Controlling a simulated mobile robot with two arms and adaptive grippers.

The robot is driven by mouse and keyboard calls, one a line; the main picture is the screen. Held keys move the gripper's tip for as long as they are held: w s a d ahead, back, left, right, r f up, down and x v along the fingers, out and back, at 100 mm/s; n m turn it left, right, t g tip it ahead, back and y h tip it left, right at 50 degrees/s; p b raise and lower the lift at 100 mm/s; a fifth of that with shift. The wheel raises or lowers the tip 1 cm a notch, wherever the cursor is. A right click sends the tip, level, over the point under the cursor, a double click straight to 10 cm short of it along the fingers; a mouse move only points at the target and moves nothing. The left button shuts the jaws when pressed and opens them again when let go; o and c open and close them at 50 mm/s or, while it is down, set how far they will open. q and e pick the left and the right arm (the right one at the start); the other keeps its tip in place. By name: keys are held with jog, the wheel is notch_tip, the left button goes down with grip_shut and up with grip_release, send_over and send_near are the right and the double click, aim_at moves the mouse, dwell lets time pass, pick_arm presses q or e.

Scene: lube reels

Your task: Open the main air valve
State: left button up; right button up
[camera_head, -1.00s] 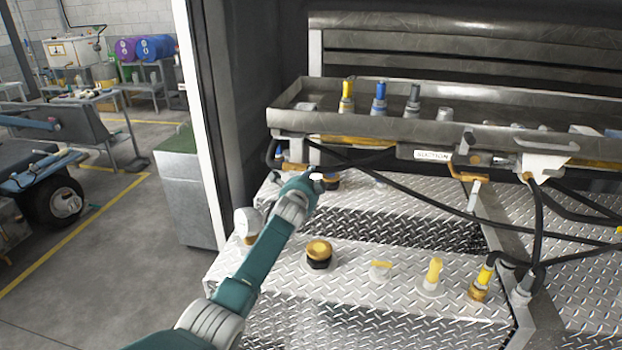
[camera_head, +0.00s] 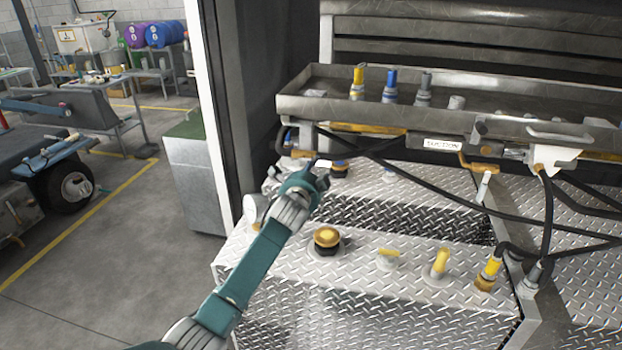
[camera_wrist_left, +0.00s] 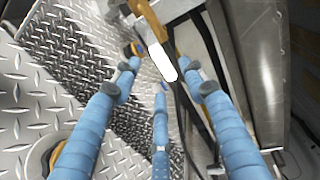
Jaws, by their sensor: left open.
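My left gripper (camera_head: 318,180) is at the left end of the grey tray, just below its underside. A yellow-orange lever-like part (camera_wrist_left: 148,18) lies beyond the fingers, beside a white oblong piece (camera_wrist_left: 162,62). The white piece also shows by the fingertips in the head view (camera_head: 323,163). I cannot tell whether any finger touches them. Which part is the main air valve is not clear. My right gripper is not in view.
The grey metal tray (camera_head: 300,104) overhangs the diamond-plate deck (camera_head: 370,285). Black hoses (camera_head: 440,187) hang below it. A black-and-yellow cap (camera_head: 326,240) and several yellow fittings stand on the deck. A dark post (camera_head: 245,110) stands left. Open floor (camera_head: 110,270) lies further left.

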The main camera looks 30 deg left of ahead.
pick_arm(q)
jog(key=v, duration=0.5)
jog(key=shift+s+r, duration=0.1)
dwell(0.3)
